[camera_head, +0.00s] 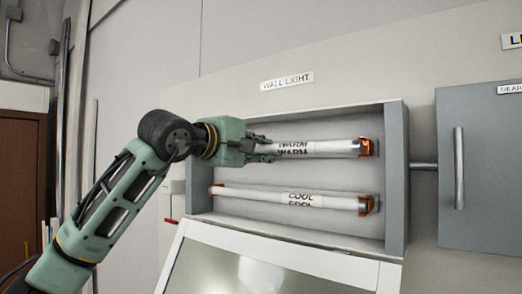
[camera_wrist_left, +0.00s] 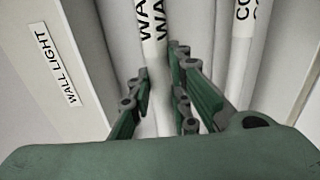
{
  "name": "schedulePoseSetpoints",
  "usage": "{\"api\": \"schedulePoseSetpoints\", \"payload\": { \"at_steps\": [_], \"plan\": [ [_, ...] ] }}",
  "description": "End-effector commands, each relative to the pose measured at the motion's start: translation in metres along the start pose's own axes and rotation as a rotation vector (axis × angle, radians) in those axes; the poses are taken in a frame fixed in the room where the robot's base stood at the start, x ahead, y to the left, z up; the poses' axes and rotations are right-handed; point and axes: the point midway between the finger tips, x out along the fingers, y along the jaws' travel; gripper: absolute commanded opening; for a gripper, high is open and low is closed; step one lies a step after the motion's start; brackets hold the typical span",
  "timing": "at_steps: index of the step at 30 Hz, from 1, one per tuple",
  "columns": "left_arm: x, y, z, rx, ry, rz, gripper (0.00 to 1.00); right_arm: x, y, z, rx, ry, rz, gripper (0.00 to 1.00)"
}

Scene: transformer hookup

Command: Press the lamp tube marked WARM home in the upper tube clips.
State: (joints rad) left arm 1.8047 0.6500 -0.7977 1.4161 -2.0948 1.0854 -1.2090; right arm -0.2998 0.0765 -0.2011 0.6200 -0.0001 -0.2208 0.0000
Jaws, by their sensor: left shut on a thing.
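The white lamp tube marked WARM (camera_head: 325,149) lies across the upper part of the open wall light box. It also shows in the wrist view (camera_wrist_left: 154,50). My left gripper (camera_head: 266,150) is shut on the tube near its left end; in the wrist view its fingers (camera_wrist_left: 158,105) lie on both sides of it. The right upper tube clip (camera_head: 368,147), orange, is at the tube's right end; I cannot tell whether the tube is fully seated. The left upper clip is hidden behind my gripper. My right gripper is not in view.
A second tube marked COOL (camera_head: 300,200) sits below in the lower clips (camera_head: 366,206). The box's right wall (camera_head: 397,175) stands out beside the clips. A framed cover (camera_head: 280,262) slopes below the box. A grey cabinet (camera_head: 490,170) with a handle is at the right.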

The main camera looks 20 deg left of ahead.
Motion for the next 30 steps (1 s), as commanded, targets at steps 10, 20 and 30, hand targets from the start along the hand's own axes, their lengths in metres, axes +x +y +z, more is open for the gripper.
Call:
{"api": "schedulePoseSetpoints", "payload": {
  "at_steps": [10,20,30],
  "plan": [
    [0.001,0.001,0.001,0.0,-0.001,0.001,0.0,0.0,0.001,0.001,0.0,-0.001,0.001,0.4],
    [0.008,0.002,0.0,-0.001,0.0,0.002,0.0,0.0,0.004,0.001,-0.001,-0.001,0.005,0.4],
    [0.015,0.002,0.001,0.0,-0.001,0.001,0.0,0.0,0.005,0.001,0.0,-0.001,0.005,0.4]
  ]
}}
